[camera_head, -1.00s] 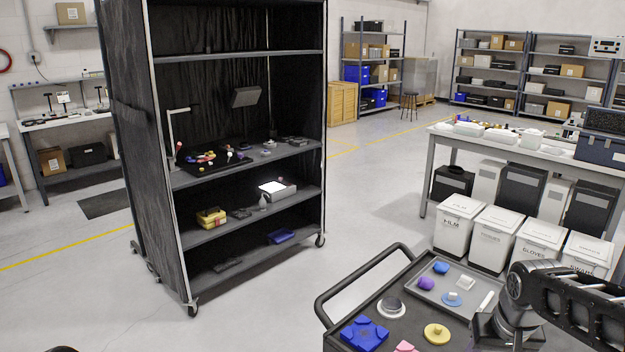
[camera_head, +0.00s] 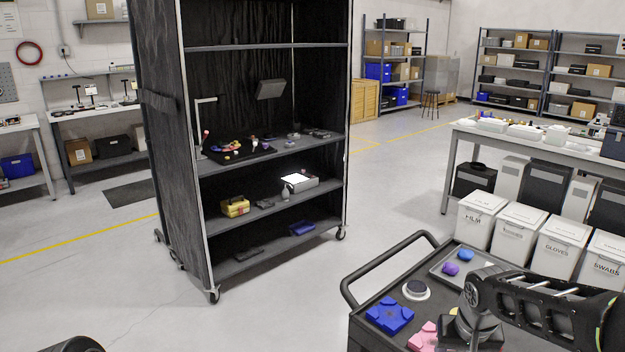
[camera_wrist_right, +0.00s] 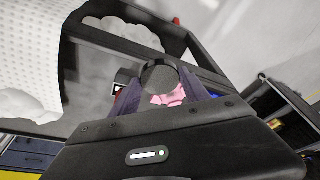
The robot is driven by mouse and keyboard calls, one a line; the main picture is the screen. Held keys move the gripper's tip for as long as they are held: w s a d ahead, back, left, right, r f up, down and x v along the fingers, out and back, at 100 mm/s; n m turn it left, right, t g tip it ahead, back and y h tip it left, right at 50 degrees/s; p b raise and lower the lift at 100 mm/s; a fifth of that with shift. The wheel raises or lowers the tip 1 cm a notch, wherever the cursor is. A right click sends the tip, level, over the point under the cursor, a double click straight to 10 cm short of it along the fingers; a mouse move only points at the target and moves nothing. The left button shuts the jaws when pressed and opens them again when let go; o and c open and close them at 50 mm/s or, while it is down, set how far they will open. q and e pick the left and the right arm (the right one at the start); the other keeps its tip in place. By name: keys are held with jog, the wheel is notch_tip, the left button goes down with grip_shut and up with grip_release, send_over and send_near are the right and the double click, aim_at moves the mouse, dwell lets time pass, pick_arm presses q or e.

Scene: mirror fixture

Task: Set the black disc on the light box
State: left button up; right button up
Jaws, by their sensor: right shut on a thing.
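The light box (camera_head: 299,182) has a glowing white top and stands on a middle shelf of the black-curtained rack, at its right side. My right gripper (camera_head: 472,338) is low over the grey cart; its fingertips are hard to make out in the head view. In the right wrist view the gripper (camera_wrist_right: 163,92) is shut on a dark round disc (camera_wrist_right: 159,74), which looks like the black disc, with a pink piece beyond it. My left gripper is not in view; only a dark rounded part shows at the lower left.
The cart (camera_head: 366,296) carries a dark round piece on a white base (camera_head: 416,290), a blue block (camera_head: 390,314), a pink piece (camera_head: 428,337) and a tray with small coloured lumps. A grey bottle (camera_head: 285,192) stands beside the light box. Open floor lies between cart and rack.

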jog(key=w+a+f+n+b, duration=0.1)
jog(key=a+f+n+b, duration=0.2)
jog(key=a+f, duration=0.6)
jog(key=a+b, duration=0.2)
jog(key=a, duration=0.1)
jog(key=shift+w+f+y, duration=0.3)
jog(key=shift+f+y, duration=0.1)
